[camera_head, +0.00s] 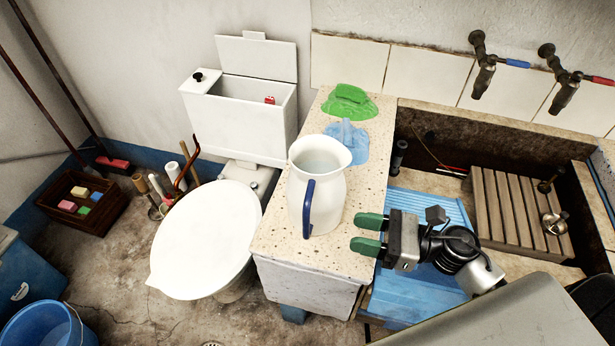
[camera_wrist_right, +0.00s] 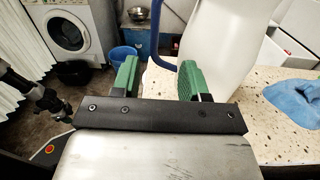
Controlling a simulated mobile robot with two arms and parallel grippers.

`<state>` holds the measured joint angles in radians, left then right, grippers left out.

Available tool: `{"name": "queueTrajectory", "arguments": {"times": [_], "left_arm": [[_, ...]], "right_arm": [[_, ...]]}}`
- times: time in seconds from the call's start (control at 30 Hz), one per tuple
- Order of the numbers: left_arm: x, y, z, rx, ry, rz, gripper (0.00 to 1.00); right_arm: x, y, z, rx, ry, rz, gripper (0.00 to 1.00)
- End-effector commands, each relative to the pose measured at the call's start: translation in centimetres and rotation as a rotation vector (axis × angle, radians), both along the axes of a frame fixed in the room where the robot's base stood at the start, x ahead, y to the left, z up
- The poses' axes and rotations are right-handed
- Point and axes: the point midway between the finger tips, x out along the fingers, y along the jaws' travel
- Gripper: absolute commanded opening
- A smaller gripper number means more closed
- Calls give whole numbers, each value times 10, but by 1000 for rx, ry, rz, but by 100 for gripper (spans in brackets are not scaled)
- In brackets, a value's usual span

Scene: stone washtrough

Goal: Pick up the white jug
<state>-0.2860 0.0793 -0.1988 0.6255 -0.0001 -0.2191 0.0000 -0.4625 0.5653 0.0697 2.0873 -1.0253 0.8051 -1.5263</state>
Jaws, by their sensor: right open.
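The white jug (camera_head: 322,188) stands upright on the speckled stone counter (camera_head: 290,248), with its blue handle (camera_head: 309,208) facing the front left. My right gripper (camera_head: 362,234) is open and empty, just right of the jug's lower front, its green fingertips pointing left over the counter edge. In the right wrist view the jug (camera_wrist_right: 217,45) is close beyond the fingers, with its handle (camera_wrist_right: 188,80) showing in the gap between the green fingertips (camera_wrist_right: 160,82). I cannot tell whether the gripper touches the jug.
A blue cloth (camera_head: 347,142) and a green cloth (camera_head: 349,102) lie behind the jug. A toilet (camera_head: 205,240) stands left of the counter. The stone trough on the right holds a blue washboard (camera_head: 415,290) and a slatted wooden rack (camera_head: 505,210). Taps (camera_head: 484,75) are on the wall.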

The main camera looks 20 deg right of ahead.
Motion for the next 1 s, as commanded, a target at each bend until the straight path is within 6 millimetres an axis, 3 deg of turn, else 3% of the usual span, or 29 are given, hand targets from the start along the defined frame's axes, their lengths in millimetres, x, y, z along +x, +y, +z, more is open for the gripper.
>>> {"name": "queueTrajectory", "arguments": {"times": [0.1, 0.4, 0.57, 0.77, 1.0], "left_arm": [[-5, 0, 3, 1, 7, 0, 43], [-24, 1, 17, 3, 37, 0, 43], [-21, 1, 22, 3, 33, -1, 43], [-11, 0, 41, 1, 17, -1, 43], [-10, 0, 45, 0, 14, -2, 43]], "right_arm": [[-1, 6, -1, -39, -28, 38, 44], [21, 44, 0, -37, -30, 38, 44], [26, 54, 0, -36, -28, 38, 44], [42, 79, 4, -34, -28, 37, 44], [51, 95, -1, -37, -26, 37, 44]]}}
